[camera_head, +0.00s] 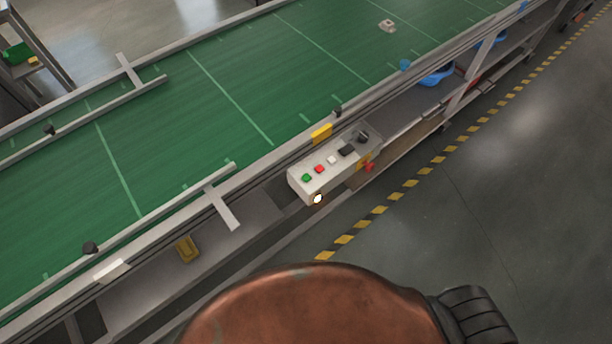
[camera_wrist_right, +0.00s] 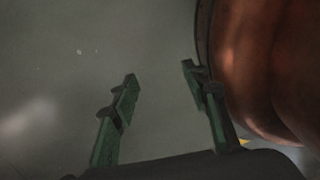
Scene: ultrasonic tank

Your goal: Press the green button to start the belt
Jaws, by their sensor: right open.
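The green button (camera_head: 306,178) is on top of a light grey control box (camera_head: 309,190) fixed at the near side of the belt. A red button (camera_head: 319,169) and a white button (camera_head: 332,160) sit beside it in a row. The green belt (camera_head: 230,90) runs diagonally across the head view. My right gripper (camera_wrist_right: 160,78) shows only in the right wrist view. Its two dark green fingers are apart with nothing between them, over grey floor. The control box is not in that view. My left gripper is not in view.
Metal rails (camera_head: 225,177) edge the belt. A small pale object (camera_head: 387,25) lies on the belt at the far right. Blue items (camera_head: 437,74) sit below the belt frame. Open floor (camera_head: 500,180) with a yellow and black stripe lies to the right.

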